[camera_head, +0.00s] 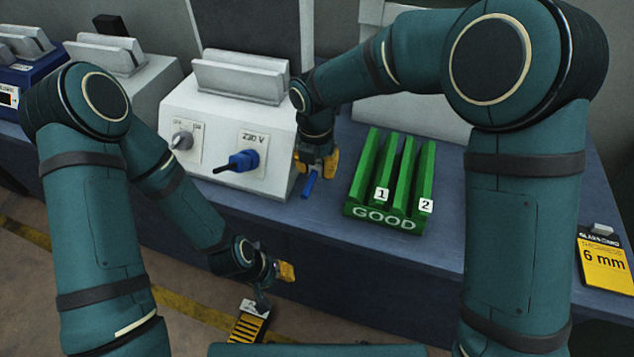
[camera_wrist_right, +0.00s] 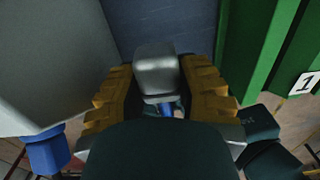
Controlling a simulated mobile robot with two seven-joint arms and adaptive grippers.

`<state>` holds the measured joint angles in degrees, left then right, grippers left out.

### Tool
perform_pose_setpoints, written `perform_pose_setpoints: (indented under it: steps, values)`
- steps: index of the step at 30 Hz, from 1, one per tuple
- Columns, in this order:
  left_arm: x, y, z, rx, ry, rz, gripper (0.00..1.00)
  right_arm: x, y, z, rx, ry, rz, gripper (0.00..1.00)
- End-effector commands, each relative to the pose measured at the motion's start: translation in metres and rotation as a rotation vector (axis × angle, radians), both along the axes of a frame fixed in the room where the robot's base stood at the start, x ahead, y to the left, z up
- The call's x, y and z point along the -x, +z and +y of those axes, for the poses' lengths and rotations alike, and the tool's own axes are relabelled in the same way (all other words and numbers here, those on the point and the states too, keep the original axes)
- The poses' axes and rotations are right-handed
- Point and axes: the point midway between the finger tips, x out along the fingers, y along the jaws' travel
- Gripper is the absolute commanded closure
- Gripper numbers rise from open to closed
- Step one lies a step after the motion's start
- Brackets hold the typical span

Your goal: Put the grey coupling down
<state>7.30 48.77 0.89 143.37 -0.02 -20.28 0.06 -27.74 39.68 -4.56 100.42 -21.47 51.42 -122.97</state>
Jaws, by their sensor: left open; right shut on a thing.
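The grey coupling (camera_wrist_right: 157,72) is a small block between the yellow fingers of my right gripper (camera_wrist_right: 160,95) in the right wrist view. My right gripper (camera_head: 316,165) is shut on it, between the white box and the green rack, above the blue bench top. In the head view the fingers mostly hide the coupling. A small blue piece (camera_head: 309,187) shows just below these fingers; I cannot tell whether it is joined to the coupling. My left gripper (camera_head: 276,275) is open and empty, low in front of the bench.
The white box (camera_head: 228,110) with a blue 230 V plug (camera_head: 240,161) stands left of my right gripper. The green GOOD rack (camera_head: 384,217) is close on its right. Bare bench (camera_head: 440,246) lies right of the rack. A yellow 6 mm card (camera_head: 605,260) is at far right.

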Motion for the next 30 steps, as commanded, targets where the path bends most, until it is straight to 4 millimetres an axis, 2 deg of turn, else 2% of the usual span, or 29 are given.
perform_pose_setpoints:
  steps: [5, 14, 30]
  values:
    - [-0.001, -0.002, 0.000, 0.000, 0.000, -0.001, 0.61, 0.000, -0.009, 0.000, -0.001, -0.001, 0.000, 1.00]
    - [-0.003, -0.012, 0.000, -0.001, 0.001, -0.006, 0.61, 0.000, -0.049, 0.000, 0.000, -0.001, 0.000, 1.00]
    - [-0.003, -0.015, 0.000, -0.001, 0.002, -0.008, 0.61, 0.000, -0.056, 0.000, 0.000, -0.001, -0.001, 1.00]
